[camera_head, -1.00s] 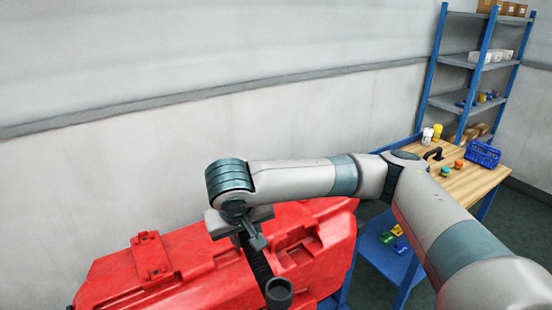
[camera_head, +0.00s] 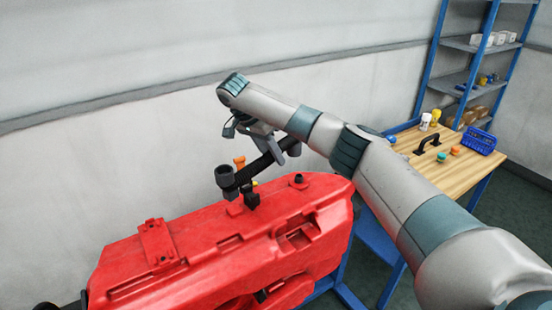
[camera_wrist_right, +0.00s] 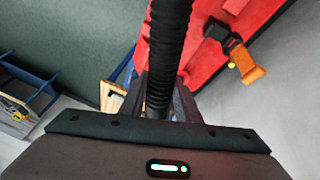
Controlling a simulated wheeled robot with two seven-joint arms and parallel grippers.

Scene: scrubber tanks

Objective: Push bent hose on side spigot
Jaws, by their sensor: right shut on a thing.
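The bent hose (camera_head: 262,163) is black and ribbed, with a wide dark cuff (camera_head: 224,176) at its left end and another end (camera_head: 291,147) at the right. My right gripper (camera_head: 270,143) is shut on its middle, above the back of the red tank (camera_head: 170,272). The wrist view shows the ribbed hose (camera_wrist_right: 167,45) between the fingers (camera_wrist_right: 164,103). A black valve (camera_head: 250,198) with an orange lever (camera_head: 239,161) stands on the tank behind the hose; it also shows in the wrist view (camera_wrist_right: 220,33). A short black stub (camera_head: 298,180) stands to its right. My left gripper is not in view.
A wooden-topped bench (camera_head: 455,170) at the right holds a blue basket (camera_head: 480,141), a black handle (camera_head: 427,143) and small coloured parts. A blue shelf rack (camera_head: 463,80) stands behind it. The wall (camera_head: 100,170) behind the tank is bare.

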